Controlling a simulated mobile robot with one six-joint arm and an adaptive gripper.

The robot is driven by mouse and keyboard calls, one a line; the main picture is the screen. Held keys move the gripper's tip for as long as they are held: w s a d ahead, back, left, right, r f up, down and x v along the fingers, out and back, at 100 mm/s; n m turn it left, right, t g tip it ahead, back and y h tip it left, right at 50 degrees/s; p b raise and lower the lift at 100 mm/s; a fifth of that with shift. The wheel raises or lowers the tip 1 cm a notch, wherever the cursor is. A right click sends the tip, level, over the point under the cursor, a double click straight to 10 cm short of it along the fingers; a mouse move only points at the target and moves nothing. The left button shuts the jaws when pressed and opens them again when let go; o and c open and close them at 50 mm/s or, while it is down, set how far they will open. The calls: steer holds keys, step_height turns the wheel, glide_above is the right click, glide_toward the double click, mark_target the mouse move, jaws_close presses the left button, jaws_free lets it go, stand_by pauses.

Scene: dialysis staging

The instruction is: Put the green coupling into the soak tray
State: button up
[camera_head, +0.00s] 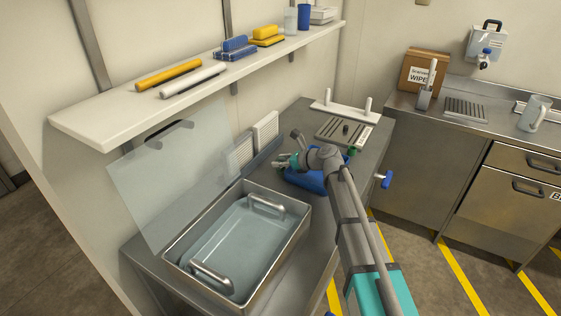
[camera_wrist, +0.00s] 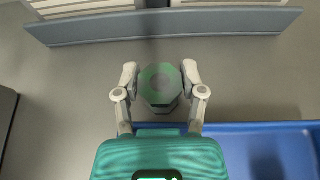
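In the head view my gripper (camera_head: 283,161) is low over the bench, behind the blue bin (camera_head: 304,179); the coupling is hard to make out there. I cannot tell whether the coupling rests on the bench or is lifted. The soak tray (camera_head: 305,217) is a steel basin with handles and pale liquid, left of my gripper.
A clear upright panel (camera_head: 165,180) stands along the tray's far-left side. A low grey-blue ledge (camera_wrist: 165,26) lies just beyond the coupling. A wall shelf (camera_head: 110,122) with brushes overhangs the back. A peg rack (camera_head: 342,111) and grooved plate (camera_head: 330,132) sit farther right.

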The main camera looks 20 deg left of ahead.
steer(key=shift+o, duration=1.2)
steer(key=shift+r, duration=0.2)
steer(key=p+v, duration=0.4)
steer(key=v, duration=0.7)
steer(key=shift+p, duration=0.3)
steer(key=shift+s+d+r, duration=0.1)
steer(key=shift+d+r, duration=0.05)
steer(key=shift+d, duration=0.3)
steer(key=shift+c, duration=0.2)
